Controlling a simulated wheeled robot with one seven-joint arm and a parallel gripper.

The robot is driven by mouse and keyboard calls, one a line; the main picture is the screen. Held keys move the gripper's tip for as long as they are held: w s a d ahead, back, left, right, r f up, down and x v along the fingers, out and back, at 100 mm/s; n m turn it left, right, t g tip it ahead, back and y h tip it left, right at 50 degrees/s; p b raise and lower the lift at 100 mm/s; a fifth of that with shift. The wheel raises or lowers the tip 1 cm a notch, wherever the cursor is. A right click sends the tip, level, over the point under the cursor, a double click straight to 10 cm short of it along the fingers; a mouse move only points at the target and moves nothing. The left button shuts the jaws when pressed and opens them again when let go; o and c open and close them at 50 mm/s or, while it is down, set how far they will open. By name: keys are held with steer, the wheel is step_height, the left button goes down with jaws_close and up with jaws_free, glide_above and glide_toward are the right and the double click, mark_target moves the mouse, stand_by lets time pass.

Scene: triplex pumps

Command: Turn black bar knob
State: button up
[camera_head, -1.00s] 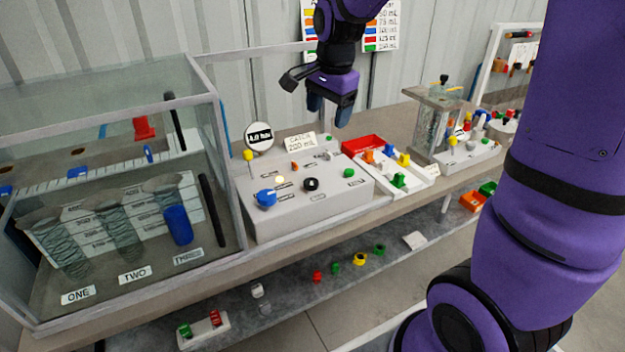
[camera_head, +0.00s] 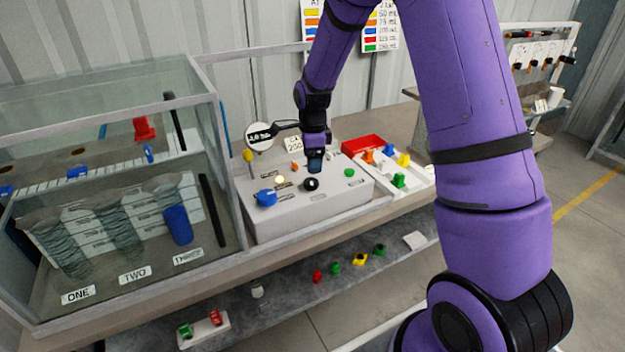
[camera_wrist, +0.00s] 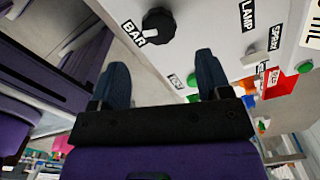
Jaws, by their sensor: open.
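The black bar knob (camera_head: 311,184) sits on the top of the white control box (camera_head: 300,213), between a blue knob on the left and a green button on the right. In the wrist view the black knob (camera_wrist: 159,25) is round and ridged, with a white pointer mark, next to a label reading BAR. My gripper (camera_head: 315,163) is just above and behind the knob in the head view. In the wrist view my gripper (camera_wrist: 160,82) has its two blue fingers apart with nothing between them. The knob lies beyond the fingertips, apart from them.
A blue knob (camera_head: 265,198), a yellow-white light (camera_head: 280,180) and a green button (camera_head: 349,173) are on the same box. A round gauge (camera_head: 259,136) stands at its back left. A glass tank (camera_head: 215,130) is to the left. A tray with coloured pieces (camera_head: 425,178) is to the right.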

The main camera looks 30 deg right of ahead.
mark_target(313, 181)
step_height(313, 181, down, 7)
steer(key=shift+f, duration=0.1)
stand_by(0.4)
steer(key=c, duration=0.9)
